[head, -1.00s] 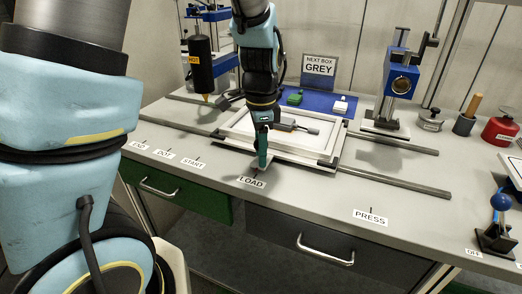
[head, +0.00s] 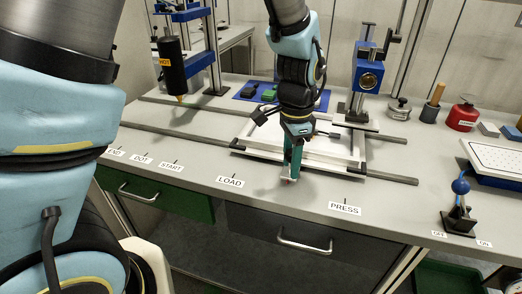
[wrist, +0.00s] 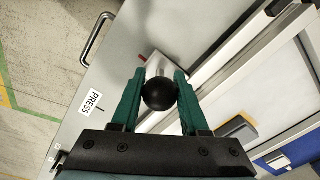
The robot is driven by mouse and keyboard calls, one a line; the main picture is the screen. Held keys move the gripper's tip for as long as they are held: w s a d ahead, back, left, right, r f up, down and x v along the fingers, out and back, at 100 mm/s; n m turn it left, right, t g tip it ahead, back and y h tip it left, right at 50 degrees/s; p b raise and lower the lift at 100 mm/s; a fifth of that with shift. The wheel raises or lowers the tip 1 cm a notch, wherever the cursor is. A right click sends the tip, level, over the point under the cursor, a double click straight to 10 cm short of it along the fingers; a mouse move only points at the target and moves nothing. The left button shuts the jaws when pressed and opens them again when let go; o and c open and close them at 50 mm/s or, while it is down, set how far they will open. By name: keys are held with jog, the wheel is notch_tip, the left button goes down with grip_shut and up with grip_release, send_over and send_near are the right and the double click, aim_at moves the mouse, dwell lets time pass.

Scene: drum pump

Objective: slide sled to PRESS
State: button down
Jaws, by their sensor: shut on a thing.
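The sled (head: 345,165) is a white frame lying across the two grey rails, partly hidden behind my arm in the head view. Its frame also shows at the right of the wrist view (wrist: 232,83).
The rails (head: 395,179) run left and right past the sled. A blue press (head: 369,75) on a post stands behind the sled's right part. A black dispenser (head: 172,65) stands at the left. A blue-knobbed lever (head: 460,200) is at the right front.

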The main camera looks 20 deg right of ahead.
jog(key=s+d, duration=0.4)
jog(key=d, duration=0.1)
jog(key=s+d+p, duration=0.1)
jog(key=s+d, duration=0.4)
jog(key=shift+s+d, duration=0.15)
jog(key=shift+s, duration=0.15)
jog(key=c, duration=0.7)
grip_release()
jog(key=shift+s+d, duration=0.1)
jog(key=shift+r, duration=0.1)
jog(key=shift+r, duration=0.35)
notch_tip(320, 180, up, 10)
jog(key=b, duration=0.1)
jog(key=shift+b, duration=0.35)
